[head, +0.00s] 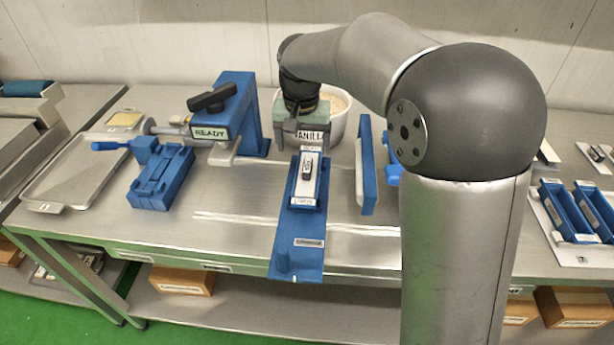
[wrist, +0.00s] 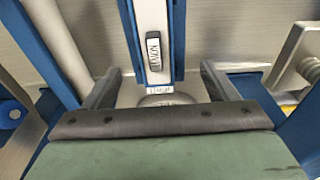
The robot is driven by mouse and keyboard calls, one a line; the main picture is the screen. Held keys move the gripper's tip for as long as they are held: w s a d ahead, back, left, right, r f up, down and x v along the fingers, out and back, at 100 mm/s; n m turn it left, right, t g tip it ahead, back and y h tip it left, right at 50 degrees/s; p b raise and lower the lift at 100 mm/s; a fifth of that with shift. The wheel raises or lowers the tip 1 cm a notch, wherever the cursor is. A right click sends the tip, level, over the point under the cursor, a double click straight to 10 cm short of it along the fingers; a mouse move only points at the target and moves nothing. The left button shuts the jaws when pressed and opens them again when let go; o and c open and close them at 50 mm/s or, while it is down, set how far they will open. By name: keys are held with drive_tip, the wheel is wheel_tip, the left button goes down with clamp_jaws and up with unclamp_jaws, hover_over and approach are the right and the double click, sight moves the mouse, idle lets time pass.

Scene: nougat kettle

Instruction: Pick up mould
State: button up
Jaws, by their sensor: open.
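A narrow blue mould (head: 306,190) with a pale metal top and a dark labelled piece on it sits on a blue stand (head: 298,260) at the middle of the table. In the wrist view the mould (wrist: 155,40) lies lengthwise, its labelled near end just beyond my gripper. My gripper (head: 302,140) is at the far end of the mould, in front of the kettle. In the wrist view its two grey fingers (wrist: 158,88) are spread wide, with nothing held between them. I cannot tell the exact height of the fingers over the mould.
A white kettle (head: 338,112) stands behind my gripper. A blue upright panel (head: 365,165) stands close to the right. A blue READY machine (head: 240,105), a blue clamp block (head: 162,178) and a metal tray (head: 75,170) are left. Blue troughs (head: 566,212) are far right. The table's front middle-left is clear.

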sight(307, 166)
drive_tip(key=f, duration=0.6)
drive_tip(key=shift+w+p, duration=0.3)
drive_tip(key=shift+w, duration=0.05)
drive_tip(key=f, duration=0.2)
drive_tip(key=w+d+f+p, duration=0.1)
drive_tip(key=f, duration=0.1)
drive_tip(key=shift+f, duration=0.6)
drive_tip(key=shift+f, duration=0.25)
drive_tip(key=c, duration=1.2)
drive_tip(key=shift+c, duration=0.9)
drive_tip(key=shift+r, duration=0.15)
